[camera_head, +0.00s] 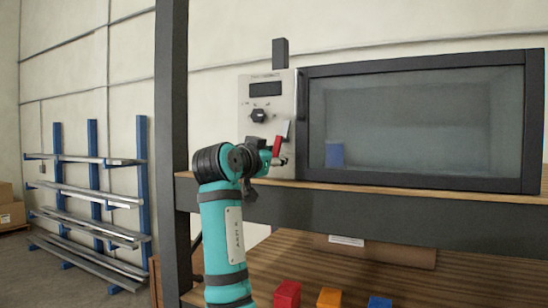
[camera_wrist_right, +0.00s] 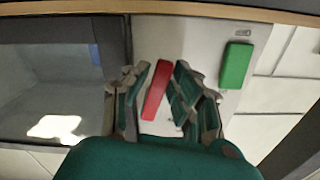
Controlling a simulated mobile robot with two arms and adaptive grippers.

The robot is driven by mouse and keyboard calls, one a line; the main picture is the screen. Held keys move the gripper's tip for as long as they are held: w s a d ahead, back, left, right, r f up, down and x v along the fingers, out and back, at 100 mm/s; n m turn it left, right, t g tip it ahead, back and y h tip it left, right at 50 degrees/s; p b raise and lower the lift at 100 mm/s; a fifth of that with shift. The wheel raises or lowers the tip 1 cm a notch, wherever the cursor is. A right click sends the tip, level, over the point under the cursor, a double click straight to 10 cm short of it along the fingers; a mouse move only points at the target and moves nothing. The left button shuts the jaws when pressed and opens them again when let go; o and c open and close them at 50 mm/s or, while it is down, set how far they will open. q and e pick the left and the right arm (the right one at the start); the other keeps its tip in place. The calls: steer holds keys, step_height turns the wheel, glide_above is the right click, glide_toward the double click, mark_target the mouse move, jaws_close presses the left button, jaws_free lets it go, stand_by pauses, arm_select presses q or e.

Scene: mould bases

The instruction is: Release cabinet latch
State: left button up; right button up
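The cabinet (camera_head: 424,186) has a dark frame and a large glass pane, with a pale control panel (camera_head: 246,100) on its left. A small red latch handle (camera_head: 277,146) shows low on the panel, partly hidden by my right gripper (camera_head: 273,160). In the right wrist view the red handle (camera_wrist_right: 156,90) is a tilted bar between the two fingers of my right gripper (camera_wrist_right: 160,82). The fingers stand apart, one on each side of it, with narrow gaps visible. My left gripper is not in view.
A dark knob (camera_head: 259,115) and a display (camera_head: 265,89) are above the handle. A green block-shaped part (camera_wrist_right: 236,65) is beside it in the wrist view. Red (camera_head: 287,294), orange (camera_head: 329,298) and blue (camera_head: 380,302) blocks are on the lower wooden surface. A dark post (camera_head: 171,120) stands at left.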

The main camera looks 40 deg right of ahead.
jaws_close()
steer(key=shift+s+d+f+n+b, duration=0.15)
steer(key=shift+s+n+b, duration=0.15)
steer(key=shift+n, duration=0.4)
steer(key=shift+s+d+n, duration=0.1)
steer(key=shift+s+n, duration=0.1)
steer(key=shift+n, duration=0.7)
steer(key=shift+o, duration=1.9)
jaws_free()
